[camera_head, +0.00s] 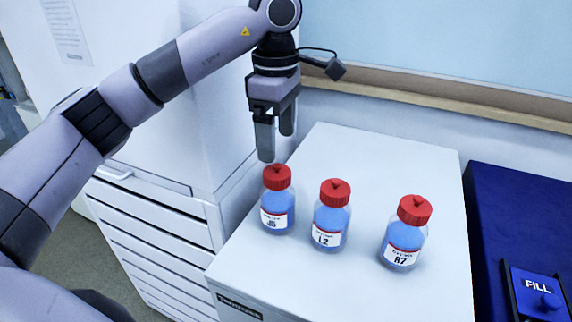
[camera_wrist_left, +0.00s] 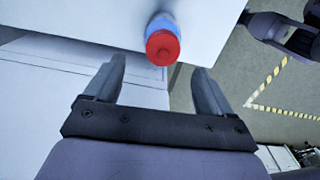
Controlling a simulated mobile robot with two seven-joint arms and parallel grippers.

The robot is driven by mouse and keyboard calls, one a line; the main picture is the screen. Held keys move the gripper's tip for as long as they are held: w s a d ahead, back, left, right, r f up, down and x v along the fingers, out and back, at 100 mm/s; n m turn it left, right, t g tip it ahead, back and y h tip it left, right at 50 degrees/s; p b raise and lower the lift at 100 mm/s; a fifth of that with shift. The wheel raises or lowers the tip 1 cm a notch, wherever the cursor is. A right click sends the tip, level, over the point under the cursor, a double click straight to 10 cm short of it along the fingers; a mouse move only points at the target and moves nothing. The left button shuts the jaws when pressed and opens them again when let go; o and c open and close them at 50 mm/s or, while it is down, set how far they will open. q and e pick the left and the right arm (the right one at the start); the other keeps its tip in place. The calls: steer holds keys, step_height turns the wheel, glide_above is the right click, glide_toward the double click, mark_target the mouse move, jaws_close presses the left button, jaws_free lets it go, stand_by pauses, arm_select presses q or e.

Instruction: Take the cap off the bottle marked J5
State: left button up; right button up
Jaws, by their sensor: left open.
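Three blue bottles with red caps stand upright in a row on a white box-shaped unit (camera_head: 330,165). The leftmost bottle (camera_head: 276,218) has a label too small to read surely; it may say J5. Its red cap (camera_head: 277,177) is on. The middle bottle (camera_head: 330,230) is marked L2 and the right bottle (camera_head: 402,247) R7, both capped. My left gripper (camera_head: 277,145) is open and empty, pointing down just above and behind the leftmost bottle's cap. In the left wrist view, one red cap (camera_wrist_left: 162,47) shows beyond and between the open fingertips. My right gripper is not in view.
A white cabinet with drawers (camera_head: 150,225) stands left of the unit. A dark blue device with a FILL panel (camera_head: 538,288) is at the right. A wall with a wooden rail (camera_head: 430,97) runs behind. The unit's top behind the bottles is clear.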

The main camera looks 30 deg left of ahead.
mark_target(277, 165)
arm_select(q)
steer(key=shift+s+f+p, duration=0.15)
steer(key=shift+f+p, duration=0.05)
steer(key=shift+f, duration=1.55)
steer(key=shift+s+f+p, duration=0.1)
steer(key=shift+f+p, duration=0.1)
steer(key=shift+f, duration=1.5)
steer(key=c, duration=1.1)
